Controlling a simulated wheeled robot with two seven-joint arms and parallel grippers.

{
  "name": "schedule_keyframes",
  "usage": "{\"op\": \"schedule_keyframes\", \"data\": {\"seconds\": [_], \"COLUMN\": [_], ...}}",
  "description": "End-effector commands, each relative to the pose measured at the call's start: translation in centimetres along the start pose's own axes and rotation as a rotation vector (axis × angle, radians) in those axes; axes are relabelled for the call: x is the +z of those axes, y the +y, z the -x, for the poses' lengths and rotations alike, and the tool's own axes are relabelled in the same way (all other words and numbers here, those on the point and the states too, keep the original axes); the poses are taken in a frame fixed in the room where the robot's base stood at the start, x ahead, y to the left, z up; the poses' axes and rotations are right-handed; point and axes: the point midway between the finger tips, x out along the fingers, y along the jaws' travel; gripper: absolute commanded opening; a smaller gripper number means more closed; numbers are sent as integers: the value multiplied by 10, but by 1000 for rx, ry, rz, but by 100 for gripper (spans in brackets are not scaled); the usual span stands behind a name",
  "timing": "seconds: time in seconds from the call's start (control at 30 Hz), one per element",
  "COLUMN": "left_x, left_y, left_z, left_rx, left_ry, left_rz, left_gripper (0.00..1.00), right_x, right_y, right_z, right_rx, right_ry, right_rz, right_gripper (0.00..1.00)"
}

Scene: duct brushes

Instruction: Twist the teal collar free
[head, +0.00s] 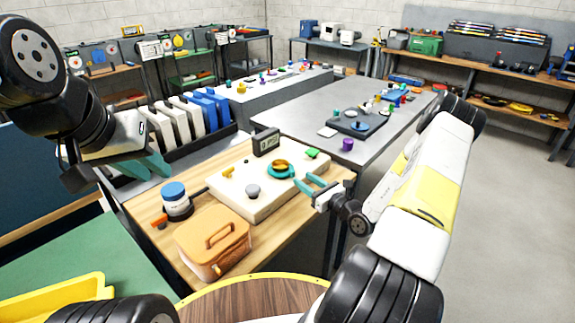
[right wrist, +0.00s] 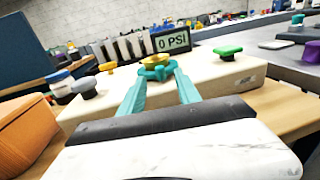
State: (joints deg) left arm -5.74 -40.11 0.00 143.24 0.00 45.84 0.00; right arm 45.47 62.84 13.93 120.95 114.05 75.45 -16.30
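The teal collar (head: 281,168) is a ring with a yellow-gold centre on the cream block (head: 240,202). It also shows straight ahead in the right wrist view (right wrist: 157,70). My left gripper (head: 146,166) is far to the left, beside the rack, away from the collar. Its teal fingers look apart and empty.
On the block are a grey knob (head: 253,190), a yellow valve (head: 227,172) and a green knob (head: 312,153). A gauge (head: 266,142) reading 0 PSI stands behind. An orange case (head: 213,243) and a blue-lidded jar (head: 176,201) stand left on the wooden table.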

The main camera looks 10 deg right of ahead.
Motion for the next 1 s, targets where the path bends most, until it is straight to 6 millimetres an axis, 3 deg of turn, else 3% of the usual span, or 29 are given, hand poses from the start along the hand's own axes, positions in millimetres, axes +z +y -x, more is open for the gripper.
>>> {"op": "schedule_keyframes", "data": {"seconds": [0.1,0.3,0.63,0.83,1.0], "left_x": [0,0,0,0,0], "left_y": [0,0,0,0,0], "left_z": [0,0,0,0,0], "left_rx": [0,0,0,0,0], "left_ry": [0,0,0,0,0], "left_rz": [0,0,0,0,0], "left_gripper": [25,25,25,25,25], "right_x": [0,0,0,0,0], "right_y": [1,0,0,0,0], "right_z": [-21,-43,-47,-47,-47], "right_rx": [2,1,1,1,2], "right_ry": [-1,-1,1,1,1], "right_rz": [1,2,1,1,2], "right_gripper": [40,40,40,2,0]}}
